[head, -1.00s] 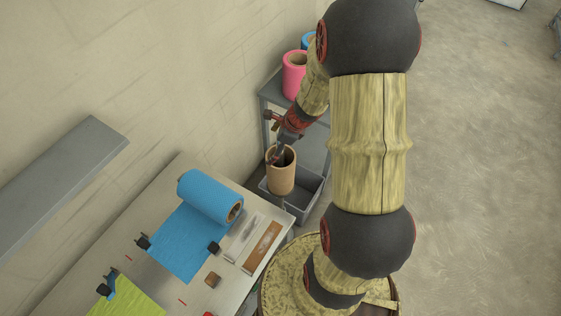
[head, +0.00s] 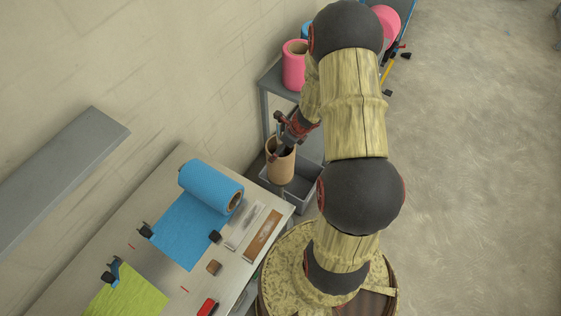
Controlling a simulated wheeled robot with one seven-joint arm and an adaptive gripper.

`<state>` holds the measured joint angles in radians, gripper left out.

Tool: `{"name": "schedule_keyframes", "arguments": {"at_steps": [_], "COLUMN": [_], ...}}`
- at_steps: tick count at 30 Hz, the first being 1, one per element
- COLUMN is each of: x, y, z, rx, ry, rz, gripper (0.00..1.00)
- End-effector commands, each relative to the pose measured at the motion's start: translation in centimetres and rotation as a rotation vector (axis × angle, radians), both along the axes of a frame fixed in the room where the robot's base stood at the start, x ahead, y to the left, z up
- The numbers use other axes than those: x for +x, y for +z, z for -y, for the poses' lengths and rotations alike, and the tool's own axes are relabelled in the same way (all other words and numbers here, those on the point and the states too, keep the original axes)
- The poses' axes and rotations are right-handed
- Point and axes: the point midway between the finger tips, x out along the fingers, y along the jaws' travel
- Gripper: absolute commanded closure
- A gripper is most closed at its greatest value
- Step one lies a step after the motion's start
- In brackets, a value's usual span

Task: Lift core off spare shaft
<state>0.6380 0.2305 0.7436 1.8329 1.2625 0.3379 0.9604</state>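The core is a brown cardboard tube (head: 281,168), upright with its open end up, at the grey bin between the workbench and the shelf. A short piece of a thin grey post (head: 282,190) shows just under it; this may be the spare shaft, and the rest is hidden. My gripper (head: 275,152) reaches down from the upper right to the core's left rim. Its fingertips overlap the rim and opening. They are too small to tell whether they pinch the wall.
The grey bin (head: 303,207) surrounds the core's lower area. A pink roll (head: 293,68) stands on the grey shelf behind. The workbench (head: 75,255) at left holds a blue roll (head: 205,186). Open floor lies at right.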

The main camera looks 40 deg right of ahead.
Motion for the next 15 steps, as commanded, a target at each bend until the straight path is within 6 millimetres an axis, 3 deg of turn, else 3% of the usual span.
{"name": "schedule_keyframes", "arguments": {"at_steps": [7,15], "x": [0.09,0.08], "y": [-0.08,-0.07], "z": [-0.01,-0.02], "rx": [-0.001,0.0], "ry": [0.0,0.0], "rz": [0.001,0.001], "gripper": [0.0,0.15]}}
